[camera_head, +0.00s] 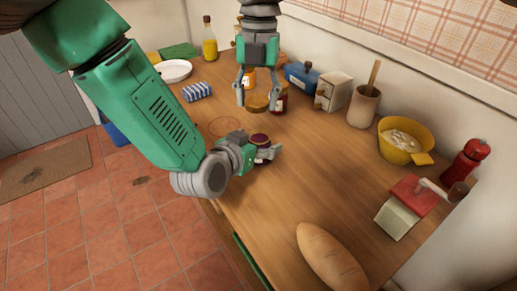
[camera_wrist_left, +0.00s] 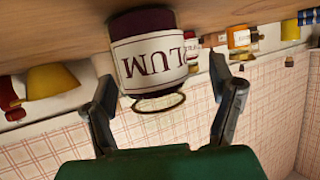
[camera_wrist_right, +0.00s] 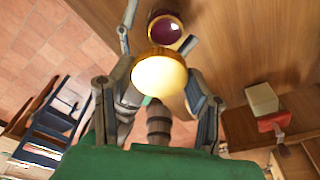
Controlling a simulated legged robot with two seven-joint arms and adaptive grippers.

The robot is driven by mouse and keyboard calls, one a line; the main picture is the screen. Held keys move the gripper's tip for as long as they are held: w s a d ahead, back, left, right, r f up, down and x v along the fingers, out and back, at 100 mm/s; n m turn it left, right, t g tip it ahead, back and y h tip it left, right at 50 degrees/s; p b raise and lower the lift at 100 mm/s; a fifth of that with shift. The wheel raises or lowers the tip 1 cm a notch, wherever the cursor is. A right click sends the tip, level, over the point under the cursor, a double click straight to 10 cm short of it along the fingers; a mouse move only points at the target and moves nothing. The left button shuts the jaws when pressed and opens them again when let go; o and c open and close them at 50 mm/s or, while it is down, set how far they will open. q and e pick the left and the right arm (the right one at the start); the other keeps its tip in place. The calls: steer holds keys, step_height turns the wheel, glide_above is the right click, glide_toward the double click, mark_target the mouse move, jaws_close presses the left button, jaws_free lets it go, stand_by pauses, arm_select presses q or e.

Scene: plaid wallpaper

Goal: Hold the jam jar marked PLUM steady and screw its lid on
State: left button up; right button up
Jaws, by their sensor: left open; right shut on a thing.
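The PLUM jar (camera_head: 259,139) stands upright and open-topped on the wooden table, dark jam inside. Its label (camera_wrist_left: 147,55) reads PLUM, inverted in the left wrist view. My left gripper (camera_head: 263,147) is open, with its fingers on either side of the jar; I cannot tell whether they touch it. My right gripper (camera_head: 257,101) is shut on a round gold lid (camera_head: 257,104) and holds it beyond the jar, apart from it. The lid (camera_wrist_right: 158,76) shows between the fingers in the right wrist view, with the open jar (camera_wrist_right: 165,29) past it.
Another dark jar (camera_head: 280,97) stands close to my right gripper, with an orange jar (camera_head: 249,76) behind. A blue box (camera_head: 300,77), small drawers (camera_head: 333,91), crock (camera_head: 363,107) and yellow bowl (camera_head: 398,147) line the wall. Bread (camera_head: 331,258) lies in front. Table right of the PLUM jar is clear.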

mark_target(259, 132)
arm_select(q)
steer(key=shift+a, duration=0.15)
arm_select(e)
steer(key=shift+a, duration=0.2)
arm_select(q)
steer(key=shift+d, duration=0.6)
jaws_close()
arm_select(e)
steer(key=shift+d, duration=0.7)
arm_select(q)
steer(key=shift+d, duration=0.1)
arm_select(e)
steer(key=shift+d, duration=0.1)
steer(key=shift+f, duration=0.25)
arm_select(q)
steer(key=shift+a, duration=0.55)
arm_select(e)
steer(key=f, duration=0.2)
steer(key=a+f, duration=0.1)
steer(key=f, duration=0.1)
steer(key=shift+w+f, duration=0.1)
steer(key=shift+f, duration=0.05)
arm_select(q)
steer(key=shift+d, duration=0.4)
arm_select(e)
steer(key=shift+d, duration=0.4)
